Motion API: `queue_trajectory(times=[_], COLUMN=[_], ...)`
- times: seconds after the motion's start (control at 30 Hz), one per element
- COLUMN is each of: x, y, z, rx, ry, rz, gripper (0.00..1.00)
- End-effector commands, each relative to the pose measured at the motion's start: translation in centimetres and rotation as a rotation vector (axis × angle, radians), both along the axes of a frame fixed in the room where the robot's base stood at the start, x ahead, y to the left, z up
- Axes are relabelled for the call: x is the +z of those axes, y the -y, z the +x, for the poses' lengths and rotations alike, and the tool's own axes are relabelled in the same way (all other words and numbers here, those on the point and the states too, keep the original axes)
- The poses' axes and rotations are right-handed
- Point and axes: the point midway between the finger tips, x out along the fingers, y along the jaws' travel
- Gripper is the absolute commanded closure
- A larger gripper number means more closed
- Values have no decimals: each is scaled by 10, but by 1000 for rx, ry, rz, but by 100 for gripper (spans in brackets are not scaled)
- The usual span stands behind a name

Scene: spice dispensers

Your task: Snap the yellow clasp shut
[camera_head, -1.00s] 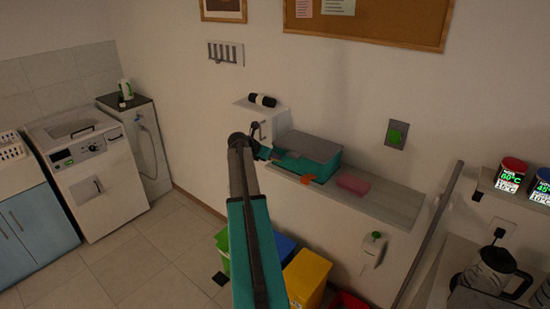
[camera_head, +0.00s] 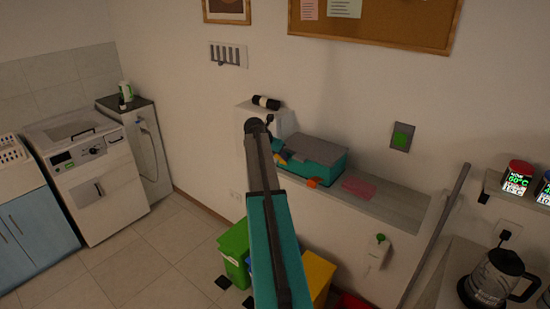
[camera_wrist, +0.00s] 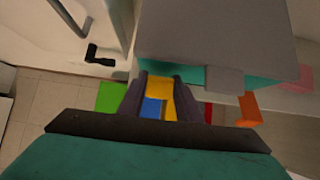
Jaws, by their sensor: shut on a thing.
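A teal box with a grey lid (camera_head: 318,150) sits on the wall ledge, its lid lying down on the body. The yellow clasp (camera_head: 281,159) shows as a small patch at the box's left front, partly hidden by my arm. In the wrist view the yellow clasp (camera_wrist: 160,86) lies between the fingers of my gripper (camera_wrist: 164,80), which are shut on it at the box's front edge. How far the clasp is turned is hard to tell. An orange clasp (camera_head: 313,183) sticks out at the box's front right; it also shows in the wrist view (camera_wrist: 249,109).
A pink flat item (camera_head: 357,187) lies on the ledge right of the box. A white unit (camera_head: 280,122) with a dark bottle (camera_head: 266,102) on top stands to the left. Green (camera_head: 234,245) and yellow (camera_head: 318,273) bins stand below. The ledge's right part (camera_head: 400,205) is clear.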

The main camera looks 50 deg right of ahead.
Motion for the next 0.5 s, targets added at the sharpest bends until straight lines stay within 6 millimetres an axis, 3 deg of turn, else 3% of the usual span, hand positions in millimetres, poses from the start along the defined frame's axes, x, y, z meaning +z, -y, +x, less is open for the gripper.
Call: queue_trajectory(times=[0.03, 0.17, 0.2, 0.3, 0.5], x=[-3, -3, -4, -3, -2], y=[2, -1, -1, -2, -7], z=[-7, -5, -4, -2, 5], rx=[-11, -7, -6, -3, 7], ry=[-12, -12, -13, -12, -8], rz=[3, 3, 2, 2, 2], gripper=[100, 100, 67, 50, 50])
